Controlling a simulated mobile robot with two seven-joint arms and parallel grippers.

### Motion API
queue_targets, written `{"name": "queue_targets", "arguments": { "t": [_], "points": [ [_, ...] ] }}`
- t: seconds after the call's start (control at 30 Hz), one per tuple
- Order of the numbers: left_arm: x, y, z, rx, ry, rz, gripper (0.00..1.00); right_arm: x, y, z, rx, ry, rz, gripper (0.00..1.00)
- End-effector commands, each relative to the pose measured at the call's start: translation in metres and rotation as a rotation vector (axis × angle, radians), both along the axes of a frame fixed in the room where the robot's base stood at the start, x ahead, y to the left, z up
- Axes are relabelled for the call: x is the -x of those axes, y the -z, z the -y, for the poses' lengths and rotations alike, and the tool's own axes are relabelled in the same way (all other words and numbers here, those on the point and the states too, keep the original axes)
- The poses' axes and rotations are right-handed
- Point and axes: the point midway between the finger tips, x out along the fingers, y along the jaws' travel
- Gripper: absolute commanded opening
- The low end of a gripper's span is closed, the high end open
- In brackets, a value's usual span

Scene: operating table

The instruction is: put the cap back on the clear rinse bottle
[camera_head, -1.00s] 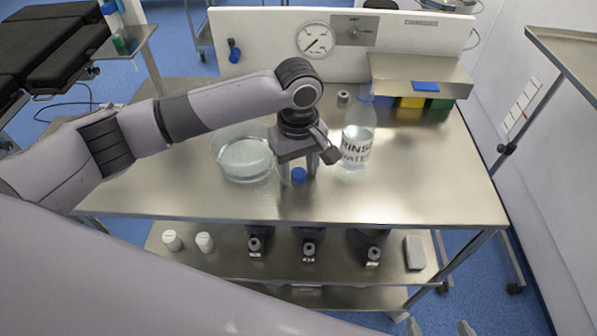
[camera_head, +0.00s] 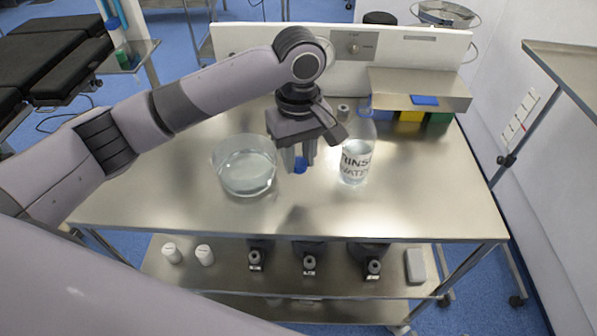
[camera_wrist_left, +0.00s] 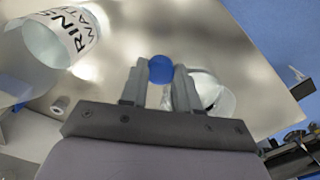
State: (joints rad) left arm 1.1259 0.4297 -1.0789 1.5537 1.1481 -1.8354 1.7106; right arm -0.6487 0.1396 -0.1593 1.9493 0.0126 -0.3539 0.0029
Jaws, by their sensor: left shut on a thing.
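My left gripper (camera_head: 300,160) is shut on a small blue cap (camera_head: 300,165) and holds it above the table, with a shadow below. The cap also shows between the fingertips in the left wrist view (camera_wrist_left: 160,69). The clear rinse bottle (camera_head: 356,162), lettered "RINSE WATER", stands upright on the table just right of the gripper, apart from the cap. Its upper part is partly hidden behind my wrist. In the left wrist view the bottle (camera_wrist_left: 50,45) is at the upper left. My right gripper is not in view.
A clear bowl of liquid (camera_head: 245,180) stands close left of the gripper. Behind are a white panel (camera_head: 240,60) and a metal shelf (camera_head: 420,92) over coloured bins. The table's front and right (camera_head: 420,205) are clear. A lower shelf (camera_head: 330,275) carries several items.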

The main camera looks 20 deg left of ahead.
Motion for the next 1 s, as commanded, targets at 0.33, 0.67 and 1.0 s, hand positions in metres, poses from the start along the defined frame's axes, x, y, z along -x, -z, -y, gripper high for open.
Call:
{"name": "queue_targets", "arguments": {
  "t": [0.33,0.67,1.0],
  "points": [
    [-0.001,-0.101,0.0,-0.001,0.001,0.004,0.03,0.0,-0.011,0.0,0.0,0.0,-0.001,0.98],
    [0.0,-0.129,0.0,-0.001,0.0,-0.001,0.03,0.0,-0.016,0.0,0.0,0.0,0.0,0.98],
    [0.0,-0.13,0.0,0.0,0.0,0.0,0.03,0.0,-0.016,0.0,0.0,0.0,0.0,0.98]
  ]
}}
